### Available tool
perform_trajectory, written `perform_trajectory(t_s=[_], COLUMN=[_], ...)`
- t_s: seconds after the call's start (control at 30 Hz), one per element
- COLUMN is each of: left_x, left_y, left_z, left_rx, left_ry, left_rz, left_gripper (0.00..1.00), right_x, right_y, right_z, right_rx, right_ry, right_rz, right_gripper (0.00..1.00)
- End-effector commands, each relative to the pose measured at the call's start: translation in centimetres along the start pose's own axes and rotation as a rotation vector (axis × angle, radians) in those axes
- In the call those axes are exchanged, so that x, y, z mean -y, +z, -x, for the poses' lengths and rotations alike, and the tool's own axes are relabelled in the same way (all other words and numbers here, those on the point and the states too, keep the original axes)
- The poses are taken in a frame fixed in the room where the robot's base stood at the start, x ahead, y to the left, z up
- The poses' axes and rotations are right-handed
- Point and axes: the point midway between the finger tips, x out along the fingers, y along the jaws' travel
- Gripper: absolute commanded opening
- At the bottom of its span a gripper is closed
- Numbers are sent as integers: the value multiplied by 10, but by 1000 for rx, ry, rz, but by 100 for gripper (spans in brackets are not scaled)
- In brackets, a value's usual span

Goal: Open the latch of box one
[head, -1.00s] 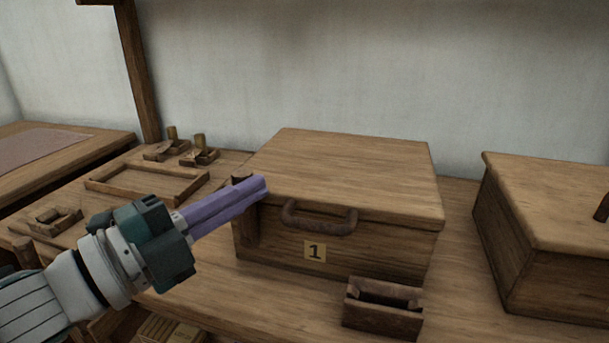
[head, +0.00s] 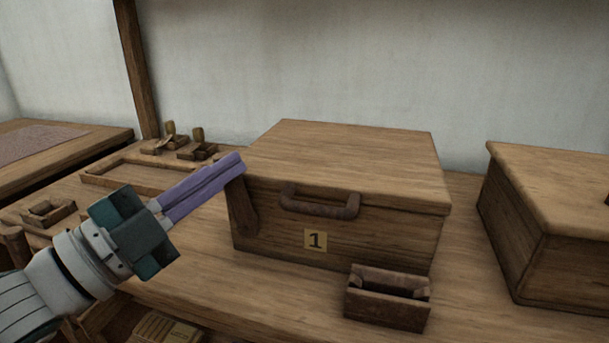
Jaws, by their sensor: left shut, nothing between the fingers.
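Box one (head: 400,238) is a brown wooden box with a shut lid, a curved front handle (head: 320,203) and a paper label (head: 315,240) reading 1. A dark wooden strip (head: 244,212), which looks like the latch, lies on the front at the left corner, below the lid edge. My left gripper (head: 238,163) has purple fingers, pressed together and empty. Its tips are at the lid's front left corner, just above the strip. The fingers cover part of that corner; I cannot tell whether they touch it. My right gripper is out of view.
A small open wooden box (head: 388,312) stands in front of box one at the right. Another wooden box (head: 540,265) stands further right. A wooden frame tray (head: 125,173) and small wooden pieces (head: 197,150) lie on the bench to the left.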

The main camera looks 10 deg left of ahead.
Motion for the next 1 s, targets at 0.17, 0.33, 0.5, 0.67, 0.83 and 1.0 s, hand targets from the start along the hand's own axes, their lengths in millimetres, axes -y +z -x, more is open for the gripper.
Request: perform_trajectory(t_s=[0.17,0.33,0.5,0.67,0.83,1.0], left_x=[-2,0,1,1,0,-1], left_y=[15,26,36,44,51,54], left_z=[9,15,21,26,30,32], left_rx=[2,2,1,-1,0,1], left_ry=[-85,-167,-243,-261,-260,-259], left_rz=[144,284,413,445,443,443], left_gripper=[0,0,0,0,0,0], right_x=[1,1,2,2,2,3], right_y=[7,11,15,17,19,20], right_z=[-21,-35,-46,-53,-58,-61], right_rx=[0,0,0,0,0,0], right_ry=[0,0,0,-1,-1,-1], right_rz=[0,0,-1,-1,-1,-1], right_gripper=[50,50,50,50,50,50])
